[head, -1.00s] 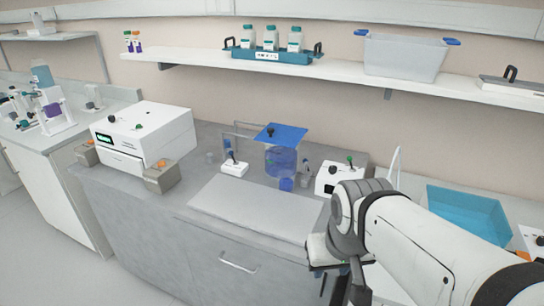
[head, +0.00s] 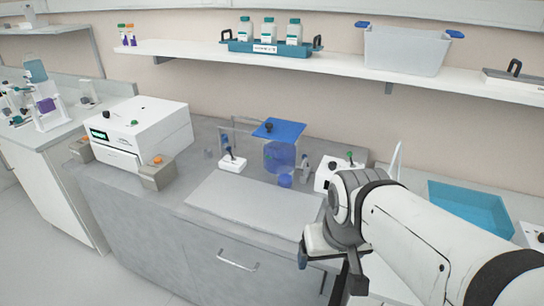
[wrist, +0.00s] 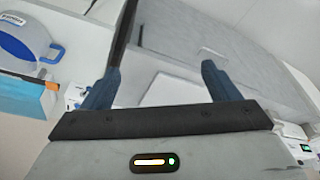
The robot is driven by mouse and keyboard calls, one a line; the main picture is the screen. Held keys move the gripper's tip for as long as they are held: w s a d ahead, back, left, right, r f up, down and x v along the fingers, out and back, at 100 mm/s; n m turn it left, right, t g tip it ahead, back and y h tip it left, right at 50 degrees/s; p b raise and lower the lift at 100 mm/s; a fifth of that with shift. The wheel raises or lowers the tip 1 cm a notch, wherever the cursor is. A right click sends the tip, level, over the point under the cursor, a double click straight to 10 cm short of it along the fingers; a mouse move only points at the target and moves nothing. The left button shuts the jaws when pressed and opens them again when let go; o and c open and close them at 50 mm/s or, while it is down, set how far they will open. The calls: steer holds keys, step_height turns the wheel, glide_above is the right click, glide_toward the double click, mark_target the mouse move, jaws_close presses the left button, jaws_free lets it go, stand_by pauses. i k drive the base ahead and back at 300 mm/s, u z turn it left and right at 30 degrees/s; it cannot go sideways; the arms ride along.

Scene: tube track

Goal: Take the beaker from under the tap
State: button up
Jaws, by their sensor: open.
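A small blue beaker (head: 285,181) sits low in front of a translucent blue tank (head: 280,157) with a flat blue top (head: 279,130), on the grey bench in the head view. The tap itself is too small to make out. My gripper (head: 325,262) is in front of the bench edge, to the right of and nearer than the beaker, and apart from it. In the wrist view my gripper (wrist: 160,68) has its two dark blue fingers spread, with nothing between them. I cannot identify the beaker in the wrist view.
A grey flat panel (head: 250,210) lies in front of the tank. A white switch box (head: 232,162) stands to its left and a white device (head: 325,172) to its right. A white machine (head: 140,135) stands further left. A blue tray (head: 468,207) lies right, beyond my arm.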

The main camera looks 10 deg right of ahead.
mark_target(284, 175)
steer(key=z, duration=2.95)
steer(key=k, duration=1.15)
steer(key=u, duration=1.9)
steer(key=i, duration=1)
steer(key=u, duration=0.05)
